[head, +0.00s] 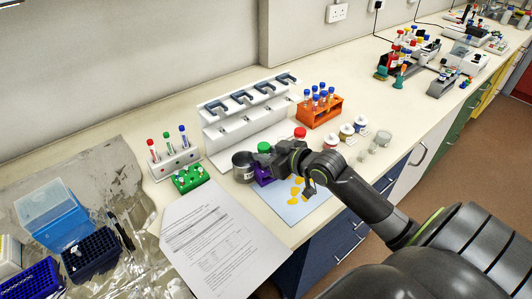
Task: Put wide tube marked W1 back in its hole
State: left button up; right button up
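No W1 mark can be read on any tube at this size. A green cap (264,147) shows just left of my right gripper (279,160), above a purple rack (263,178). A red cap (300,133) shows just behind the gripper. The bodies below both caps are largely hidden by the gripper and wrist. The gripper is over the purple rack's right side. Its fingers are too dark and small to show whether they are open or shut on a tube. The rack's holes are mostly hidden. My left gripper is out of view.
A pale blue mat (296,213) with yellow pieces lies in front. A white pipette stand (228,128), an orange tube rack (321,115) and several jars are close by. A printed sheet (220,240) covers the front bench.

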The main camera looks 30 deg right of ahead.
jog(key=o, duration=0.5)
jog(key=shift+s, duration=0.1)
jog(key=shift+s+d+r, duration=0.1)
jog(key=shift+s+d, duration=0.05)
jog(key=shift+s, duration=0.1)
jog(key=p+v, duration=0.7)
jog(key=v, duration=0.9)
jog(key=shift+s+d+r, duration=0.1)
jog(key=shift+s, duration=0.2)
